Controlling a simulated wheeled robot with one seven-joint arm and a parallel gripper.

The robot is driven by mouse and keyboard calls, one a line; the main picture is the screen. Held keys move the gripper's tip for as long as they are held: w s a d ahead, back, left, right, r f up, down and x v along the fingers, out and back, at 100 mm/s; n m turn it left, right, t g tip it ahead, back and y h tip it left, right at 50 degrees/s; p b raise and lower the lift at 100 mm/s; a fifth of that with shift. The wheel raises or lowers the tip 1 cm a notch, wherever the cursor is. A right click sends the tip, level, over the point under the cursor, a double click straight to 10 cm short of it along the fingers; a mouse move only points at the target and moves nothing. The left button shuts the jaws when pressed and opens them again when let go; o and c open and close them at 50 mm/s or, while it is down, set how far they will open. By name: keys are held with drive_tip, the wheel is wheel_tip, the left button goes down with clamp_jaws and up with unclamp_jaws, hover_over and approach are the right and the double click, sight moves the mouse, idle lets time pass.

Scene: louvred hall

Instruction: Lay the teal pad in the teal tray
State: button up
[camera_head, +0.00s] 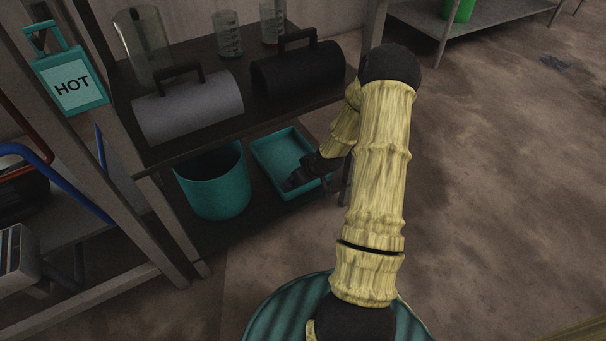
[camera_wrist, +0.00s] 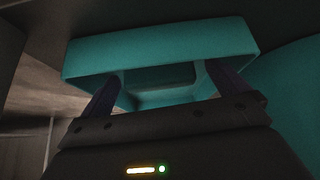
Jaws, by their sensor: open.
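The teal tray (camera_head: 268,150) lies on the lower shelf, right of a teal bucket. My gripper (camera_head: 303,178) is at the tray's near right side, under the upper shelf. In the wrist view the teal tray (camera_wrist: 170,46) fills the upper middle, and my gripper (camera_wrist: 166,85) has its two dark fingers spread apart in front of it, their tips overlapping the tray. A darker teal flat patch shows inside the tray between the fingers; I cannot tell surely whether it is the pad or the tray's floor. Nothing is visibly held.
The teal bucket (camera_head: 212,182) stands close beside the tray and shows at right in the wrist view (camera_wrist: 291,88). Above, the upper shelf holds a grey domed case (camera_head: 190,108), a black one (camera_head: 297,78) and glass vessels. A HOT sign (camera_head: 72,86) hangs at left. Floor at right is open.

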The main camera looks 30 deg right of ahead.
drive_tip(key=p+v, duration=0.6)
drive_tip(key=v, duration=0.5)
drive_tip(key=shift+r+p, duration=0.2)
drive_tip(key=shift+p, duration=0.2)
drive_tip(key=shift+s, duration=0.1)
drive_tip(key=s+a+r+m+g, duration=0.1)
drive_tip(key=s+a+r+g, duration=0.1)
drive_tip(key=s+a+r, duration=0.4)
drive_tip(key=s+a+r+g, duration=0.1)
drive_tip(key=s+a+r, duration=0.5)
drive_tip(key=a+r, duration=0.6)
drive_tip(key=shift+s+a+r+m+g+h, duration=0.2)
drive_tip(key=shift+s+r+m+g+h, duration=0.15)
drive_tip(key=shift+r+m+g+h, duration=0.05)
